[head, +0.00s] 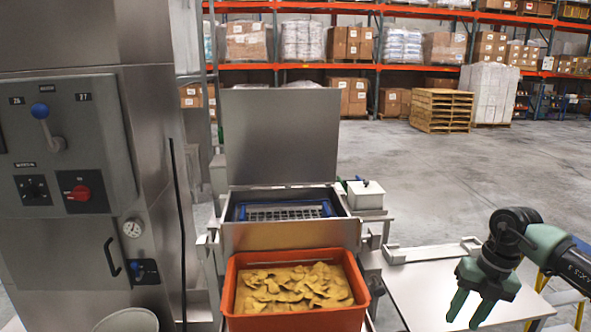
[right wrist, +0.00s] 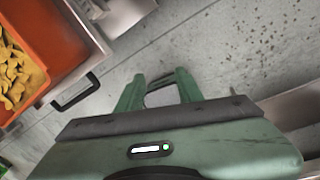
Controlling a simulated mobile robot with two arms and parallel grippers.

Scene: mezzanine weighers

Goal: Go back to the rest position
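My right gripper (head: 463,312) hangs at the lower right of the head view, over the edge of a pale side table (head: 428,290). It points down and forward. In the right wrist view its two green fingers (right wrist: 160,88) stand apart. Only a pale patch of background shows between them, and I see nothing held. The gripper is well to the right of the orange tub (head: 240,292) of yellow chip-like pieces (head: 295,288) and apart from it. My left gripper is in neither view.
A steel machine with a raised lid (head: 280,135) holds a blue-edged basket (head: 285,211) behind the tub. A steel control cabinet (head: 65,140) fills the left. A white bucket (head: 127,321) is at bottom left. Yellow steps (head: 579,314) stand at right. Open floor (head: 500,180) lies beyond.

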